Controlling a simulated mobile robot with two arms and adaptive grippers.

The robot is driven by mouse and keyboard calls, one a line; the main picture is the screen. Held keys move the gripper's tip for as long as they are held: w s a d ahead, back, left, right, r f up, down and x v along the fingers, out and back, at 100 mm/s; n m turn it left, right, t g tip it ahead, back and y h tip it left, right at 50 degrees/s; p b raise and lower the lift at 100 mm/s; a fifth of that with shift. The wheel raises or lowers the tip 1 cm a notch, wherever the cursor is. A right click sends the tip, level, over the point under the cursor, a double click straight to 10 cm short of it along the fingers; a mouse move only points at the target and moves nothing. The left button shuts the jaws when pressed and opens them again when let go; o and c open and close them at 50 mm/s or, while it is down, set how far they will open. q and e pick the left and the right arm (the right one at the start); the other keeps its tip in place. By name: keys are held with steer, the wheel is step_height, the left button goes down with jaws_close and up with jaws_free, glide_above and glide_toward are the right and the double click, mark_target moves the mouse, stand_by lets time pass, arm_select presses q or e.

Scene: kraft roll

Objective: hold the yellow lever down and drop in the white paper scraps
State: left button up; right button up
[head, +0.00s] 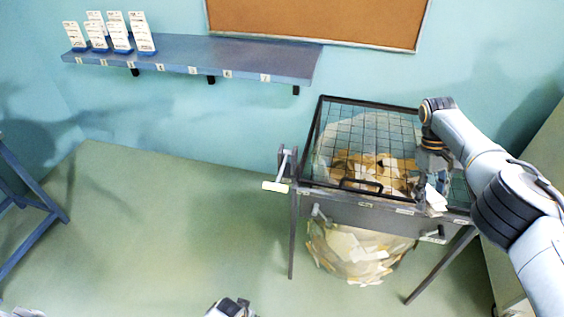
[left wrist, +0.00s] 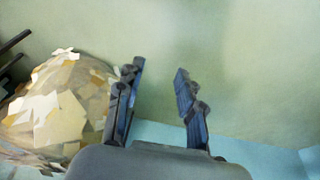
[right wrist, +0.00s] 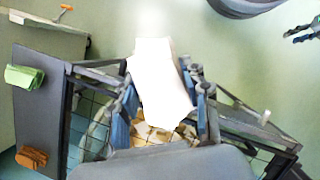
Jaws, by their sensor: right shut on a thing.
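A crank-like lever (head: 275,186) with a pale yellowish grip stands at the left side of a dark-framed bin (head: 320,130). The bin has a wire grid lid with a black handle (head: 360,186), and brown and cream scraps show under it. My right gripper (head: 433,178) is over the bin's front right corner, shut on white paper scraps (head: 436,199). The white paper (right wrist: 160,85) stands out between its fingers in the right wrist view. My left gripper (left wrist: 158,95) is open and empty, low in front of the bin, apart from the lever.
A bulging heap of paper scraps (head: 360,252) hangs below the bin; it also shows in the left wrist view (left wrist: 60,115). A blue shelf (head: 200,58) with white cards is on the wall. A blue stand (head: 30,215) is at far left. The floor left of the bin is clear.

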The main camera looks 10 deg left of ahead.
arm_select(q)
steer(key=w+d+r+n+t+h, duration=0.1)
steer(key=w+d+r, duration=0.4)
steer(key=w+r, duration=0.75)
steer(key=w+d+r+t, duration=0.1)
steer(key=w+d+r, duration=0.4)
steer(key=w+r, duration=0.75)
step_height(320, 180, up, 23)
steer(key=y, duration=0.4)
glide_above(278, 179)
steer(key=s+d, duration=0.3)
steer(key=s, duration=0.2)
steer(key=shift+m+g, duration=0.3)
steer(key=shift+m, duration=0.1)
steer(key=x, duration=1.1)
steer(key=shift+a+f, duration=0.2)
steer(key=shift+a, duration=0.1)
steer(key=shift+c, duration=0.5)
jaws_close()
